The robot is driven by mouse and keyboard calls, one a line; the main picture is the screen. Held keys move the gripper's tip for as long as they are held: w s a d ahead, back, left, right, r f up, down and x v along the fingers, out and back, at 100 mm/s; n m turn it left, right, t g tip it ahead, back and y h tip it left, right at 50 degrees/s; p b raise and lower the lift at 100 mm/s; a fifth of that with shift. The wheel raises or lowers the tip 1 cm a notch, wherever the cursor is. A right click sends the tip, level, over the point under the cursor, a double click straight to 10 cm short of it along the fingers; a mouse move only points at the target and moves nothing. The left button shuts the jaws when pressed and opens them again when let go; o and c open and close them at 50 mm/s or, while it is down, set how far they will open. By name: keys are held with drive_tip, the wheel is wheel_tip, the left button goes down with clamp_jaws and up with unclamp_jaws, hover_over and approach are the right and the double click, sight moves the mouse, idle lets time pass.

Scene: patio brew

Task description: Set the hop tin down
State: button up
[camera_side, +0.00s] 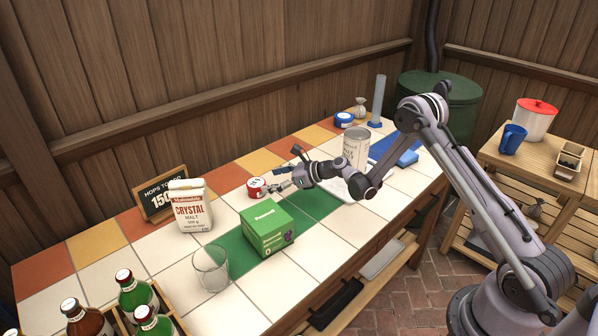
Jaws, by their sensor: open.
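A small round tin (256,188), red with a white label, stands upright on the tiled counter at the edge of the green runner. It looks like the hop tin, but its print is too small to read. My gripper (273,187) is open, low over the counter, with its fingertips just right of this tin. Whether a fingertip touches the tin I cannot tell. A similar blue tin (343,120) stands at the back of the counter.
A tall can (356,148) stands behind my wrist. White tiles near the front edge are clear.

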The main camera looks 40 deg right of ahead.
drive_tip(key=shift+s+d+r, duration=0.25)
drive_tip(key=shift+s+r, duration=0.05)
drive_tip(key=shift+s, duration=0.2)
drive_tip(key=s+a+r+n+g+h, duration=0.1)
drive_tip(key=s+a+r+n+g, duration=0.15)
drive_tip(key=s+r+n, duration=0.5)
drive_tip(key=s+a+r+n+g+h, duration=0.1)
drive_tip(key=s+a+r+n, duration=0.3)
drive_tip(key=s+r+n, duration=0.4)
drive_tip(key=s+r+n+h, duration=0.2)
drive_tip(key=s+n+h, duration=0.2)
drive_tip(key=s+n, duration=1)
drive_tip(key=s+d+g, duration=0.1)
drive_tip(key=s, duration=0.5)
drive_tip(key=shift+h, duration=0.3)
drive_tip(key=shift+n, duration=0.25)
